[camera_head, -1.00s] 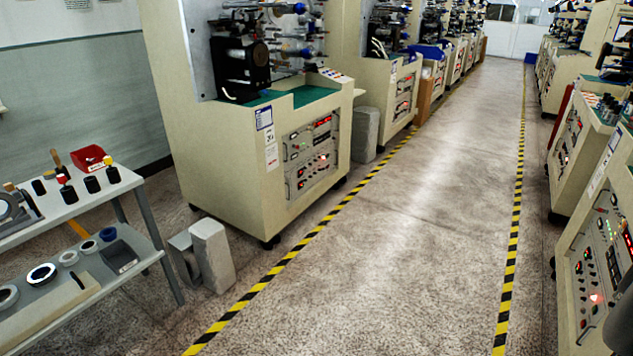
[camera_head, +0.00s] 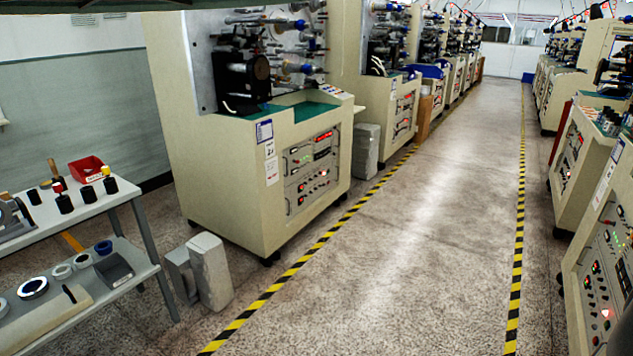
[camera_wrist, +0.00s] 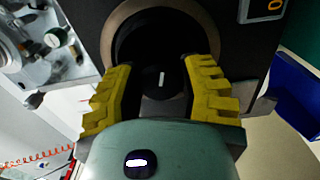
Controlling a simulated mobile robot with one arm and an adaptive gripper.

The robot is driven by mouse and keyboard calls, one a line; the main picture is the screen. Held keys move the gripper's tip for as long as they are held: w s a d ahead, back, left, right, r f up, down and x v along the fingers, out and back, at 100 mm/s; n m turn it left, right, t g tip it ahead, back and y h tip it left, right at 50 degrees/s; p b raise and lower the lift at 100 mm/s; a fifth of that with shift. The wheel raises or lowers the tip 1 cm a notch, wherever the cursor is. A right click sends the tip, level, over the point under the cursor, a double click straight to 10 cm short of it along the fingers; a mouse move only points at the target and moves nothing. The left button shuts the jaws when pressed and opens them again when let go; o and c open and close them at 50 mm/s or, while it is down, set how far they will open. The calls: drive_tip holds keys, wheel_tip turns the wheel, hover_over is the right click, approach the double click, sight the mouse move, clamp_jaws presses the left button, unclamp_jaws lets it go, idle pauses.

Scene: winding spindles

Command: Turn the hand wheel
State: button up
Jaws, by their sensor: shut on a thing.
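In the wrist view, the hand wheel (camera_wrist: 163,79) is a dark round part with a pale mark at its centre, set in a dark recess with a brown-grey ring (camera_wrist: 120,22). My gripper (camera_wrist: 162,72) has two yellow ridged fingers, one on the left and one on the right of the dark wheel. It is shut on the wheel; the exact contact is hard to see against the dark parts. In the head view, neither my gripper nor this wheel can be made out.
A dark panel with an orange display (camera_wrist: 274,5) surrounds the wheel. A blue bin (camera_wrist: 297,100) is at right. In the head view, a winding machine (camera_head: 225,170) stands beside a tool table (camera_head: 135,195). Grey blocks (camera_head: 208,270) sit on the floor. The aisle (camera_head: 410,220) is clear.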

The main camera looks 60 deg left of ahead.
drive_tip(key=shift+s, duration=0.15)
drive_tip(key=o, duration=1.2)
drive_tip(key=shift+d, duration=0.1)
drive_tip(key=v, duration=1.2)
